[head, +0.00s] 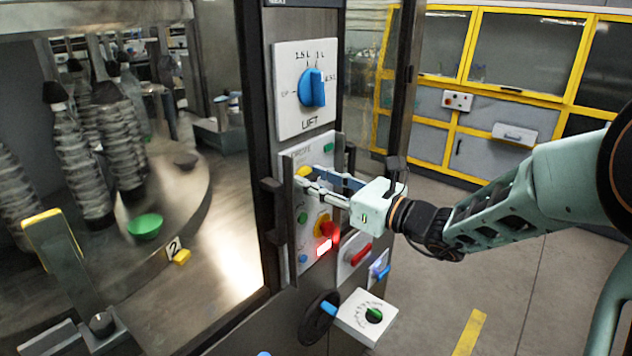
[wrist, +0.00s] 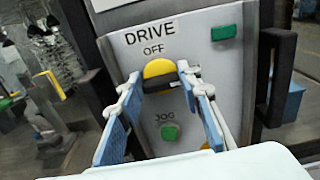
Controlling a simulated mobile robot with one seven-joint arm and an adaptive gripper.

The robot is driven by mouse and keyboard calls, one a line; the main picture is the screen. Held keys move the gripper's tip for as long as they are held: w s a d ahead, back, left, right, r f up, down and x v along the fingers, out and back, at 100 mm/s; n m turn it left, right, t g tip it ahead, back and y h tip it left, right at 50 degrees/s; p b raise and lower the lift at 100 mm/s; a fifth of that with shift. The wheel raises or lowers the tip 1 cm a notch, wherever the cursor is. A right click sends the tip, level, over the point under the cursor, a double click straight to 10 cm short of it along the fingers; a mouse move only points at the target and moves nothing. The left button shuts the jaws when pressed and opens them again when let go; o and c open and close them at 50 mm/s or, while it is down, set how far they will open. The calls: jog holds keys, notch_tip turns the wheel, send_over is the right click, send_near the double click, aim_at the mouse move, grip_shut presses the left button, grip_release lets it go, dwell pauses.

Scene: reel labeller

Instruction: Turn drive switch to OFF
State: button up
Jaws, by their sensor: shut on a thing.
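The drive switch (wrist: 158,70) is a yellow round knob with a dark bar handle, on a light grey panel (wrist: 204,75) marked DRIVE, with OFF printed just above the knob. In the wrist view the dark bar lies roughly crosswise, slightly tilted, below the OFF mark; which end points is hard to tell. My gripper (wrist: 161,84) has its two blue-and-white fingers on either side of the knob, shut on its handle. In the head view my gripper (head: 310,176) reaches in from the right, and the yellow drive switch (head: 303,171) is partly hidden behind the fingers.
A green JOG button (wrist: 169,131) sits below the switch, and a green rectangle (wrist: 223,32) at upper right. A dark vertical handle (wrist: 277,77) stands close on the right.

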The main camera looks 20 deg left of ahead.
jog(key=n+b, duration=0.5)
jog(key=b, duration=0.5)
jog(key=n+b, duration=0.6)
jog(key=b, duration=0.4)
jog(key=n+b, duration=0.6)
jog(key=b, duration=0.4)
jog(key=shift+s+a+f, duration=0.1)
jog(key=shift+s+f, duration=0.1)
jog(key=shift+f, duration=0.2)
jog(key=shift+r+n+b, duration=0.1)
jog(key=shift+n+b, duration=0.3)
jog(key=shift+n, duration=0.1)
jog(key=o, duration=0.9)
jog(key=v, duration=0.7)
jog(key=shift+s+d+r, duration=0.1)
jog(key=shift+s+d, duration=0.1)
jog(key=shift+d, duration=0.05)
